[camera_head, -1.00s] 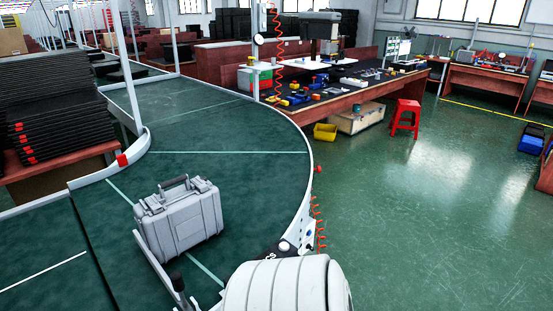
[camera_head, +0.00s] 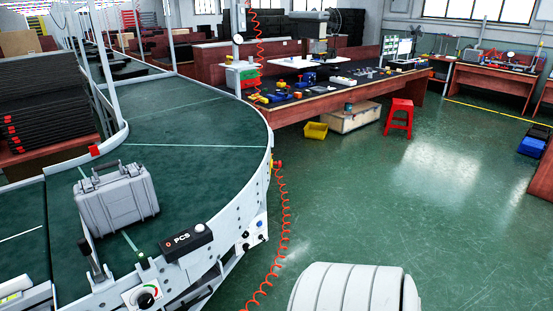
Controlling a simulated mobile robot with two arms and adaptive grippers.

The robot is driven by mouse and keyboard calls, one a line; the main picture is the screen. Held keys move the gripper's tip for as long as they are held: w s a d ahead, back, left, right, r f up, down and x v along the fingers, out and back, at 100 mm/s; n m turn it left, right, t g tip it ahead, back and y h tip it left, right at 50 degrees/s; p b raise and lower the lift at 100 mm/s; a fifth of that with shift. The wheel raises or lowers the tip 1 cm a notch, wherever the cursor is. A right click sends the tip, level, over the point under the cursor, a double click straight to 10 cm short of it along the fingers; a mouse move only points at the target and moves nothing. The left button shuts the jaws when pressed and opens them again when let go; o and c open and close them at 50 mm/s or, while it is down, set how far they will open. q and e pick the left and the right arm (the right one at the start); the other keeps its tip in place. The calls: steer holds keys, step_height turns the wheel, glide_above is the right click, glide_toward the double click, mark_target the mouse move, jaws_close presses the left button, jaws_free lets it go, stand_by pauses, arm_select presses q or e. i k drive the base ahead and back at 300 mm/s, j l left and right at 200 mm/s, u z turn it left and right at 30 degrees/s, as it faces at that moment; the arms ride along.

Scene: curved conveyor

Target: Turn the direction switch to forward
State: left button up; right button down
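A control box with a black rotary knob (camera_head: 146,299) and a green and red marked dial sits at the conveyor's near edge, at the bottom left. Smaller round controls (camera_head: 246,235) show on the conveyor's side panel to its right. I cannot read which of these is the direction switch, nor its setting. Neither of my grippers is in view. A white rounded part of my own body shows at the bottom, right of centre.
A grey hard case (camera_head: 118,202) stands on the curved green conveyor (camera_head: 180,115). A black box marked PCS (camera_head: 186,242) is on the conveyor's edge. A coiled orange cable (camera_head: 284,215) hangs beside it. The floor to the right is open around a red stool (camera_head: 399,115).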

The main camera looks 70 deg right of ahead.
mark_target(247, 247)
steer(key=z, duration=1.9)
steer(key=i+l, duration=0.1)
